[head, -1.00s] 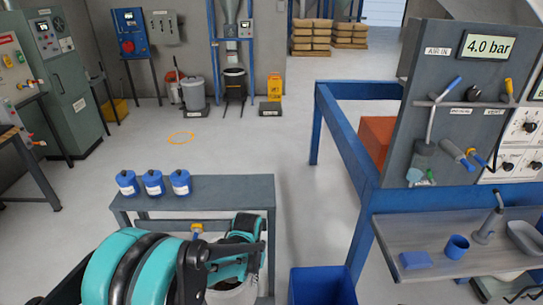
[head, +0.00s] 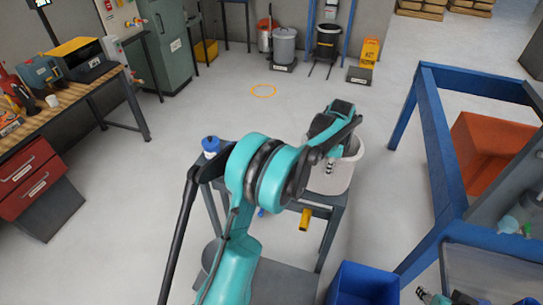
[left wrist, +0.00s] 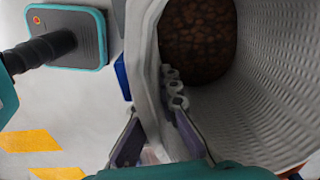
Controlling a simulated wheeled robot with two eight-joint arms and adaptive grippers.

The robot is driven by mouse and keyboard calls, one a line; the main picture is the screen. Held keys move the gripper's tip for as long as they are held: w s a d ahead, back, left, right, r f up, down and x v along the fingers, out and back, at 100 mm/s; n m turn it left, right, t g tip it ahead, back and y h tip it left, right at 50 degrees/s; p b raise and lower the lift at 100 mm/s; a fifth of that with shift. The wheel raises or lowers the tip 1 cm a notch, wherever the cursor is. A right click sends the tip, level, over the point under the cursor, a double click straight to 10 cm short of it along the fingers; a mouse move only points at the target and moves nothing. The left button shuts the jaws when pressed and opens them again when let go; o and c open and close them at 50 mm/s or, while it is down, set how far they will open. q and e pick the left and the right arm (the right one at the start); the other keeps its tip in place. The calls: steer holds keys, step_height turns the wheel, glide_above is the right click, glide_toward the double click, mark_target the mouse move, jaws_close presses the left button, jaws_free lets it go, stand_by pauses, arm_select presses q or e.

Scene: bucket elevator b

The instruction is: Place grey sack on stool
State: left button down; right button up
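A pale grey sack (head: 340,172) is at the right end of a low grey bench (head: 285,198), the likeliest stool here. I cannot tell if it rests on the bench or hangs just above. My left gripper (head: 330,150) is at its rim. In the left wrist view the open sack (left wrist: 265,90) shows a ribbed inner wall and brown grains. The left fingers (left wrist: 155,145) sit either side of its wall and appear closed on it. My left arm hides much of the bench. Part of my right gripper (head: 447,297) shows at the bottom edge; its fingers are unclear.
A blue jar (head: 211,145) stands on the bench's left end. A yellow handle (head: 305,218) juts from its front. A blue bin (head: 362,285) and blue frame (head: 435,140) are to the right. Floor behind the bench is clear around an orange ring (head: 264,90).

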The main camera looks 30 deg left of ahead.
arm_select(q)
steer(key=w+a+f+m, duration=0.1)
steer(key=w+a+f, duration=0.1)
steer(key=a+f, duration=0.7)
steer(key=shift+w+a+f+b, duration=0.15)
steer(key=shift+a+f+b, duration=0.2)
steer(key=shift+a, duration=1.2)
steer(key=shift+r, duration=0.1)
steer(key=c, duration=1.7)
jaws_free()
